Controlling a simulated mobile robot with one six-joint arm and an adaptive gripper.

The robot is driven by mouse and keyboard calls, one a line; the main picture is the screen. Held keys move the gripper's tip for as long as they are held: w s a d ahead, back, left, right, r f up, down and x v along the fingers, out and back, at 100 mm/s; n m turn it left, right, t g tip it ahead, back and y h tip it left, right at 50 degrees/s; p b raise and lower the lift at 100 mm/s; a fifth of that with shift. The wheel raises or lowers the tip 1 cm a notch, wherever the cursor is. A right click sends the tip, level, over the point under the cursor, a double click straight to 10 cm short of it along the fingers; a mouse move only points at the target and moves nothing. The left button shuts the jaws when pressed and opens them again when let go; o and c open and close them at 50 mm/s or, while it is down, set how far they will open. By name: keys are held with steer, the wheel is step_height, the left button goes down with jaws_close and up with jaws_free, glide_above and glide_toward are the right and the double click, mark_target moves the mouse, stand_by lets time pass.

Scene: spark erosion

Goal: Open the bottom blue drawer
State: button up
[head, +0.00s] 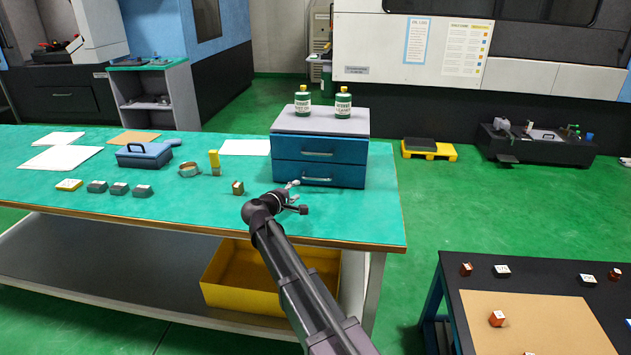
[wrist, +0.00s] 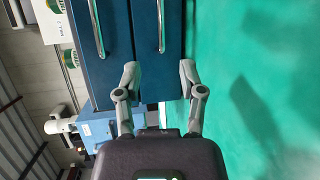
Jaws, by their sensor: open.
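The blue drawer unit (head: 320,122) stands on the green table with two drawers, both shut. The bottom blue drawer (head: 345,176) has a silver bar handle (head: 317,179), and so does the top drawer (head: 345,150). My gripper (head: 297,196) is in front of the bottom drawer, just left of and below its handle in the head view. In the turned wrist view my gripper (wrist: 159,72) is open, its fingertips on either side of the line of the bottom handle (wrist: 161,25). I see nothing between the fingers; contact with the drawer front cannot be told.
Two green-labelled bottles (head: 343,103) stand on the unit. A small block (head: 238,188), a yellow-topped item (head: 214,162) and a ring (head: 189,170) lie to the left. A blue case (head: 144,155) is farther left. The table's front edge (head: 180,228) runs below my arm.

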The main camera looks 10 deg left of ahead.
mark_target(316, 179)
steer(key=b+x, duration=0.2)
steer(key=x, duration=1.1)
steer(key=shift+w+d+f+b, duration=0.15)
steer(key=shift+w+d+b, duration=0.05)
steer(key=shift+w+b, duration=0.1)
jaws_close()
